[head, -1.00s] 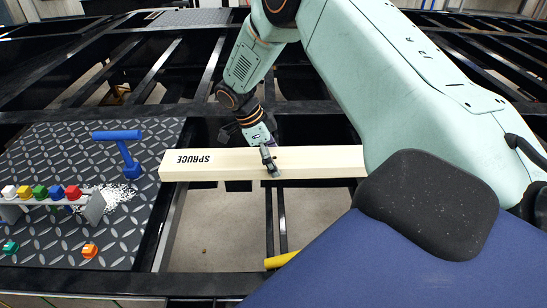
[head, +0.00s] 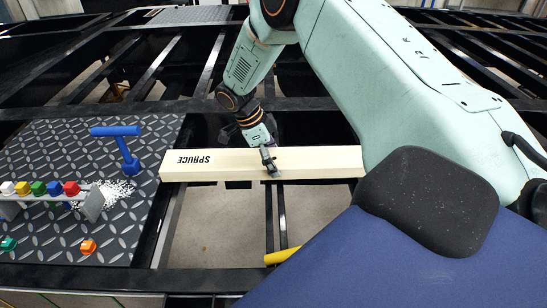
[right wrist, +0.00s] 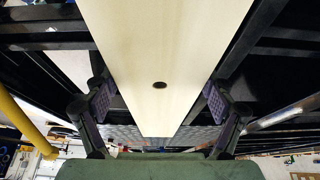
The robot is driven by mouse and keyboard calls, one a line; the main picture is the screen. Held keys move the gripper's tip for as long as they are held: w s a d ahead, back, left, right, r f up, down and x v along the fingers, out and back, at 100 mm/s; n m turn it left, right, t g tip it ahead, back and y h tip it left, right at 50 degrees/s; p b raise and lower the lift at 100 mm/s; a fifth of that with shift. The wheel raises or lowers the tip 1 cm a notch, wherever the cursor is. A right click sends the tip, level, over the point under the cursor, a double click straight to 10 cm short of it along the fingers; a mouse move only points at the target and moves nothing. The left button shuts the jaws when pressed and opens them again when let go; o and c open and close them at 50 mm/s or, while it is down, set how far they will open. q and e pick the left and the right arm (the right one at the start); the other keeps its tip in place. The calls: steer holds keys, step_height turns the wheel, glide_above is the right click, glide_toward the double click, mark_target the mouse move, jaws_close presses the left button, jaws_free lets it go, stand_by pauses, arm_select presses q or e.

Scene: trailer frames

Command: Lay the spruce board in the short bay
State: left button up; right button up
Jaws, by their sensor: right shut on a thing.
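The spruce board (head: 225,165) is a long pale plank with SPRUCE printed near its left end. It lies level across the picture above open dark frame bays, and its right end is hidden behind my arm. My right gripper (head: 270,160) is shut on the board near its visible middle. In the right wrist view the board (right wrist: 165,60) runs between the two finger pads of the gripper (right wrist: 160,102), with a dark round mark on its face. I cannot tell which bay is the short one. My left gripper is not in view.
A dark tread-plate deck (head: 60,150) at left carries a blue hammer-like tool (head: 127,150) and a rack of coloured blocks (head: 45,192). A yellow bar (head: 281,256) sits below the board. Dark beams surround the open bays.

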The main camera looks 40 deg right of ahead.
steer(key=shift+f+b, duration=0.8)
steer(key=shift+f, duration=0.75)
steer(key=o, duration=1.7)
steer(key=shift+f, duration=0.1)
steer(key=v, duration=1.2)
steer(key=x, duration=1.1)
steer(key=shift+s+d+f, duration=0.15)
steer(key=shift+f, duration=0.05)
